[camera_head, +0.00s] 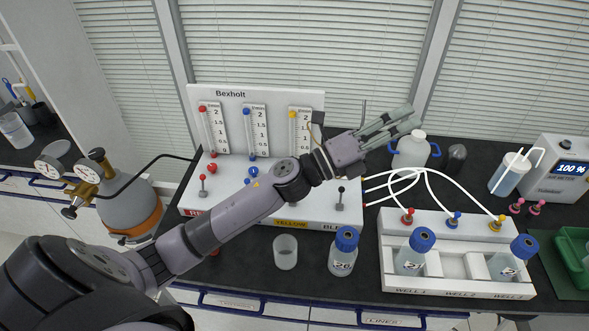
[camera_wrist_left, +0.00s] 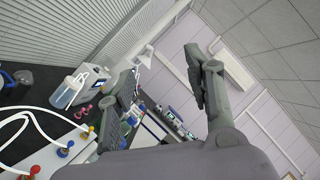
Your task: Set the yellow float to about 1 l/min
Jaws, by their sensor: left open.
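The white Bexholt panel (camera_head: 231,94) has three upright scales. The yellow float (camera_head: 292,114) is at the upper end of the right scale (camera_head: 305,135), near the 2 mark. The red float (camera_head: 202,108) and blue float (camera_head: 246,111) also sit high in their tubes. My left arm crosses in front of the panel's base and hides the yellow knob. My left gripper (camera_head: 398,122) is right of the panel, open and empty, apart from the scales. Its spread fingers show in the left wrist view (camera_wrist_left: 165,92). My right gripper is not in view.
A white rack (camera_head: 455,287) with blue-capped bottles and hose fittings stands at the right. White hoses (camera_head: 398,176) link it to the panel's base. An empty cup (camera_head: 285,252) and a blue-capped bottle (camera_head: 343,254) stand in front. A gas cylinder (camera_head: 125,205) is at the left.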

